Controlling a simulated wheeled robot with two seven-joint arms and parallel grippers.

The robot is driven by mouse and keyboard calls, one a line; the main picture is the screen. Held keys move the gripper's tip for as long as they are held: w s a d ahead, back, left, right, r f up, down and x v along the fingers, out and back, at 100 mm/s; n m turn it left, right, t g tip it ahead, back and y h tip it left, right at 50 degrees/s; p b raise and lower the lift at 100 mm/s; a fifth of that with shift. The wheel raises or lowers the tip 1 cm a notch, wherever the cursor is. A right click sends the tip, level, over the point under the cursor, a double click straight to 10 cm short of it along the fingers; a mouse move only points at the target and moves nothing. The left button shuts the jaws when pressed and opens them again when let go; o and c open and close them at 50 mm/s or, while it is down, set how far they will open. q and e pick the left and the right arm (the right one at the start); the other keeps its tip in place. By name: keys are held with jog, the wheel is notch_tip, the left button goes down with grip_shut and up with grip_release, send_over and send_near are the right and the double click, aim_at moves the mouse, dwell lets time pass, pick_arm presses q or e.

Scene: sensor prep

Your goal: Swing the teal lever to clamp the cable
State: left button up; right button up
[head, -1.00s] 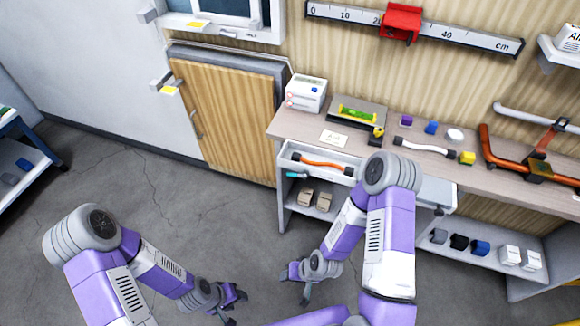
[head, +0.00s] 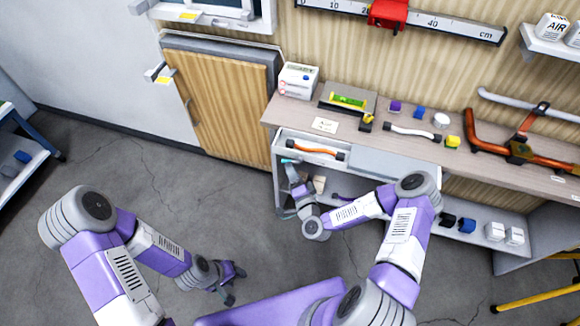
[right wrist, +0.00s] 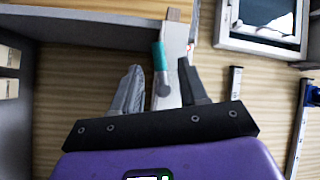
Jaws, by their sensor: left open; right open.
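The teal lever (head: 291,161) is at the left front of the bench, at the end of the open white drawer. In the right wrist view the lever (right wrist: 160,56) hangs with its grey end between my two fingertips. My right gripper (right wrist: 161,72) is open around it; no finger contact shows. In the head view the right gripper (head: 293,172) partly hides the lever. An orange cable (head: 315,150) with black ends lies in the drawer. My left gripper (head: 236,285) is open and empty, low over the floor.
The bench top (head: 385,112) holds a green level (head: 348,101), a white cable (head: 410,131) and small coloured blocks. A lower shelf below holds several blocks, including a blue block (head: 467,225). The floor left of the bench is clear.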

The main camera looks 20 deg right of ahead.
jog(key=w, duration=0.2)
jog(key=shift+w+a, duration=0.1)
jog(key=shift+w, duration=0.25)
grip_shut()
jog(key=m+t+b, duration=0.1)
jog(key=b, duration=0.1)
jog(key=m+t+b, duration=0.1)
jog(key=b, duration=0.2)
jog(key=shift+r+m+h, duration=0.3)
jog(key=shift+m, duration=0.1)
